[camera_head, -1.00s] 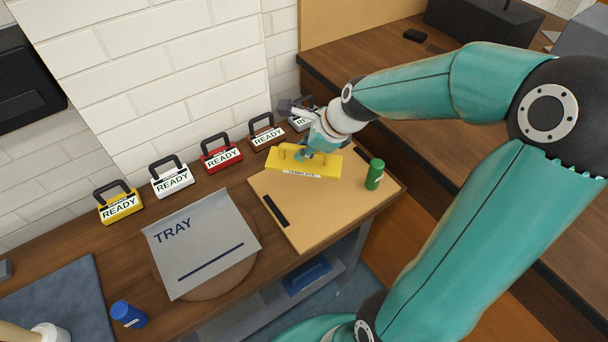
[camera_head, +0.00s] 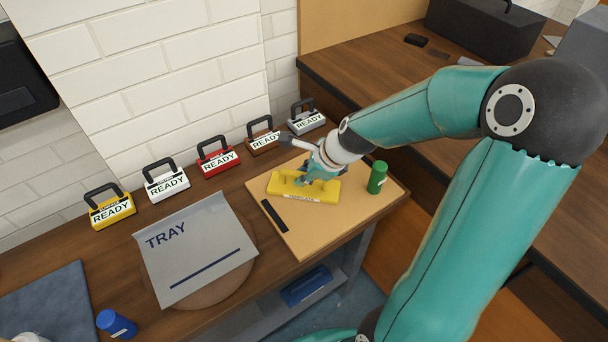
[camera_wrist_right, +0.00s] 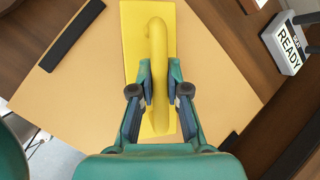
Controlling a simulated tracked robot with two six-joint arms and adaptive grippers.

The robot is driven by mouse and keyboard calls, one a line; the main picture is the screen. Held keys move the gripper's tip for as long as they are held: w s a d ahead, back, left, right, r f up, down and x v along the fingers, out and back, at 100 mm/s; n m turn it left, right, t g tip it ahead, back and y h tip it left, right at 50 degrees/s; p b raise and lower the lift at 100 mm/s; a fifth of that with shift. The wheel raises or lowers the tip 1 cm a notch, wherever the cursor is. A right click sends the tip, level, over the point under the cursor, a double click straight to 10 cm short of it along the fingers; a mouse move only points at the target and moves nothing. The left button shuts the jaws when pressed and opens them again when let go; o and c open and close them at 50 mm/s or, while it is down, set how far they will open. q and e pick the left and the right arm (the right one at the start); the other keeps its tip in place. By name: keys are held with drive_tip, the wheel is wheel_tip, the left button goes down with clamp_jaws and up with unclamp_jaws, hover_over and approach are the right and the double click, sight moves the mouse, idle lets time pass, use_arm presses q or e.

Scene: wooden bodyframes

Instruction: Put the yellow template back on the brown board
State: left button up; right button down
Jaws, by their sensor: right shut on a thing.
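The yellow template (camera_head: 287,188) is a flat plate with a raised handle and a white label on its front edge. It is over the brown board (camera_head: 330,222), toward its back part; whether it touches the board is hard to tell. My right gripper (camera_head: 311,180) is shut on the template's handle from above. In the right wrist view the gripper (camera_wrist_right: 159,88) has a finger on each side of the yellow handle (camera_wrist_right: 158,40), with the brown board (camera_wrist_right: 85,100) below. My left gripper is out of view.
A green cylinder (camera_head: 377,177) stands on the board's right side, near the template. A black strip (camera_head: 274,215) lies at the board's left. The grey TRAY sheet (camera_head: 200,262) is left of the board. Several READY blocks, including a red one (camera_head: 218,158), line the wall.

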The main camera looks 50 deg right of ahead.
drive_tip(key=c, duration=1.6)
unclamp_jaws()
drive_tip(key=shift+f, duration=0.15)
drive_tip(key=o, duration=0.4)
drive_tip(key=shift+o, duration=0.2)
drive_tip(key=shift+s+r, duration=0.15)
drive_tip(key=shift+r, duration=0.3)
drive_tip(key=p+v, duration=0.2)
drive_tip(key=v, duration=0.9)
drive_tip(key=shift+s, duration=0.15)
drive_tip(key=shift+r, duration=0.1)
